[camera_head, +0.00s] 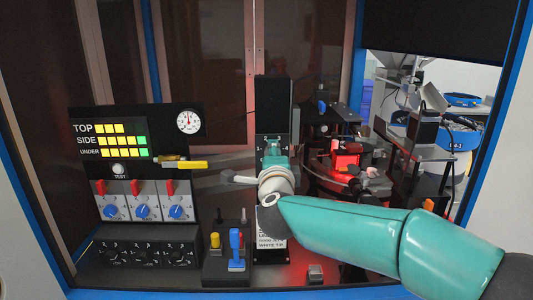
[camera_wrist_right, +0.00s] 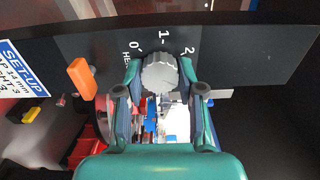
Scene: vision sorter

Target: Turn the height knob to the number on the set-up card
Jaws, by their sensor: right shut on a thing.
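The height knob (camera_wrist_right: 160,73) is a grey ribbed round knob on a black panel with the numbers 0, 1 and 2 around it. My right gripper (camera_wrist_right: 160,84) has a finger on each side of the knob and is shut on it. I cannot tell which number the knob points at. The set-up card (camera_wrist_right: 17,75) shows at the left edge of the wrist view, blue-headed and partly cut off, its number not surely legible. In the head view my right gripper (camera_head: 272,152) reaches the black upright panel and hides the knob. My left gripper is not in view.
An orange block (camera_wrist_right: 82,78) stands out from the panel left of the knob. In the head view, a row of blue dials (camera_head: 143,211) and a yellow handle (camera_head: 190,164) are at the left. A joystick box (camera_head: 226,265) stands below, and red-lit machinery (camera_head: 345,158) is at the right.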

